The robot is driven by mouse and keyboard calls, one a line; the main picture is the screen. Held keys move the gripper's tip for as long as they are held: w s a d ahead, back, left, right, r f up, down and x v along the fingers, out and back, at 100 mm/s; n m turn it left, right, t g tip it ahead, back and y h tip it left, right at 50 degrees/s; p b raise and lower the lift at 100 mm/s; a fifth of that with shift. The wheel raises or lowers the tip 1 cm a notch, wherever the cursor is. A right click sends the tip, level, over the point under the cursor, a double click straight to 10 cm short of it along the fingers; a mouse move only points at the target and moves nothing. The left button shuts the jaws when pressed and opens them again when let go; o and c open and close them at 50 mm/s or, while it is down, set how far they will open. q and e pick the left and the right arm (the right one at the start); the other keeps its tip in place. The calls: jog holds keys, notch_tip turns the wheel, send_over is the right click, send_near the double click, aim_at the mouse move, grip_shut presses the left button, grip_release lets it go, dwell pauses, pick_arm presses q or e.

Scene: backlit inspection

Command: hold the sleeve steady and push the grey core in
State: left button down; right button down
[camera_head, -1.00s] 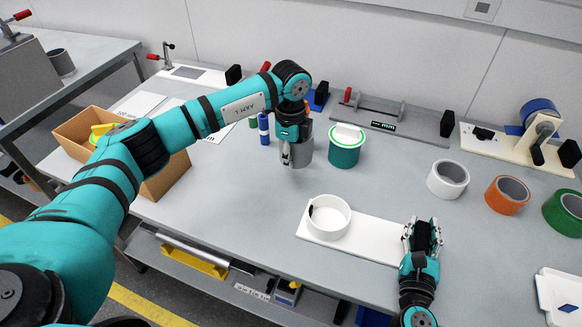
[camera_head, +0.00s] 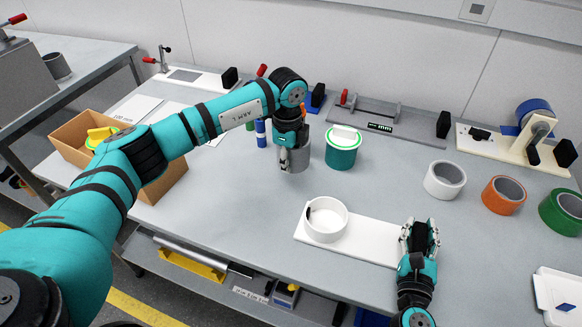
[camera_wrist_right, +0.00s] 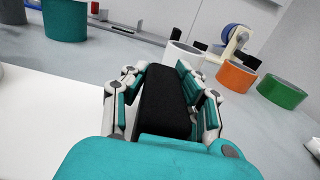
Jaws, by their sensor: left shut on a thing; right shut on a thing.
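The white ring-shaped sleeve (camera_head: 326,230) stands open end up on the left part of a white board (camera_head: 370,242). It has a dark mark on its left side. My left gripper (camera_head: 287,157) is shut on the grey core (camera_head: 300,158), a grey cylinder, behind and left of the sleeve and apart from it. Whether the core touches the table I cannot tell. My right gripper (camera_head: 421,232) is at the board's right end, away from the sleeve. It is shut on a black block (camera_wrist_right: 166,100) between its fingers. The sleeve is not seen in the right wrist view.
A green canister with a white lid (camera_head: 342,154) stands just right of the core; blue cylinders (camera_head: 261,134) stand left. White (camera_head: 441,185), orange (camera_head: 503,200) and green (camera_head: 562,217) rolls line the right. A cardboard box (camera_head: 165,182) is at the left edge. A white tray (camera_head: 550,283) lies front right.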

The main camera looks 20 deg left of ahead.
pick_arm(q)
jog(key=shift+f, duration=2)
jog(key=shift+f, duration=0.15)
jog(key=c, duration=1.4)
grip_release()
jog(key=shift+o, duration=0.2)
jog(key=shift+o, duration=0.2)
notch_tip(320, 180, up, 12)
jog(key=shift+f, duration=0.1)
jog(key=shift+s+f, duration=0.1)
jog(key=shift+f, duration=4.5)
